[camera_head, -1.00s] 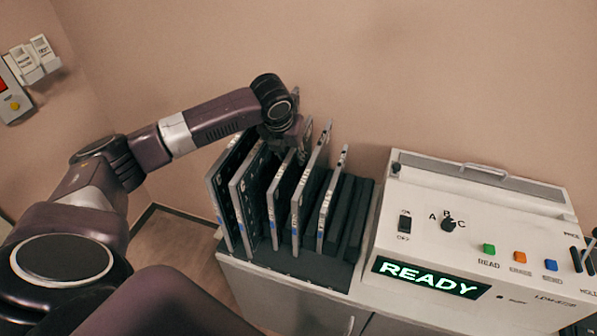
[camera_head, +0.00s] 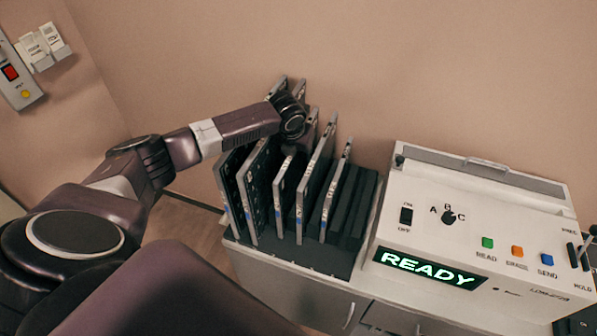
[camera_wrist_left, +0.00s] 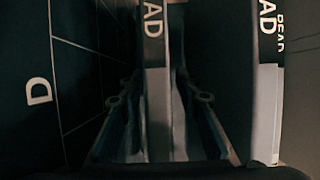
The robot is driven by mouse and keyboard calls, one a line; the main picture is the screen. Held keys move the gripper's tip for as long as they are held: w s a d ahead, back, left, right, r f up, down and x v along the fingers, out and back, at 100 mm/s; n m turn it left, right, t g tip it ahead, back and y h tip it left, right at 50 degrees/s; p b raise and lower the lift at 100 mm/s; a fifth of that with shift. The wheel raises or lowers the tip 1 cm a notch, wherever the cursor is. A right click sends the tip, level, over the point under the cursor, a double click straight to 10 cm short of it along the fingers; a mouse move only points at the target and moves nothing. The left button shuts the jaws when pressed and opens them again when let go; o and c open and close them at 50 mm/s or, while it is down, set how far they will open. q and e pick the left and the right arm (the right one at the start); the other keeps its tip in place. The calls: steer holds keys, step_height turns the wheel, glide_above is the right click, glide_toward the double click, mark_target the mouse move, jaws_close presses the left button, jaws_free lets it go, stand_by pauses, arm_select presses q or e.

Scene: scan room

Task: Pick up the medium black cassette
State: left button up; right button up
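Several dark cassettes with light grey edges stand upright in a black rack (camera_head: 300,262). The two leftmost are large; a shorter, medium-looking cassette (camera_head: 278,205) stands third from the left. My left gripper's wrist is low over the cassettes in the head view, its fingers hidden. In the left wrist view my left gripper (camera_wrist_left: 168,115) is open, with one finger on each side of a cassette's grey edge (camera_wrist_left: 156,95). Gaps show between fingers and cassette. This seems to be the medium one, though its size is hard to judge here. My right gripper is out of view.
Neighbouring cassettes stand close on both sides in the left wrist view, one at left (camera_wrist_left: 40,60) and one at right (camera_wrist_left: 268,110). A white reader console (camera_head: 480,215) showing READY stands right of the rack. The wall is close behind.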

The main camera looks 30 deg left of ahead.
arm_select(q)
jaws_close()
steer(key=shift+w+r, duration=0.15)
stand_by(0.4)
steer(key=shift+r, duration=0.15)
step_height(320, 180, up, 20)
steer(key=b, duration=0.4)
stand_by(0.5)
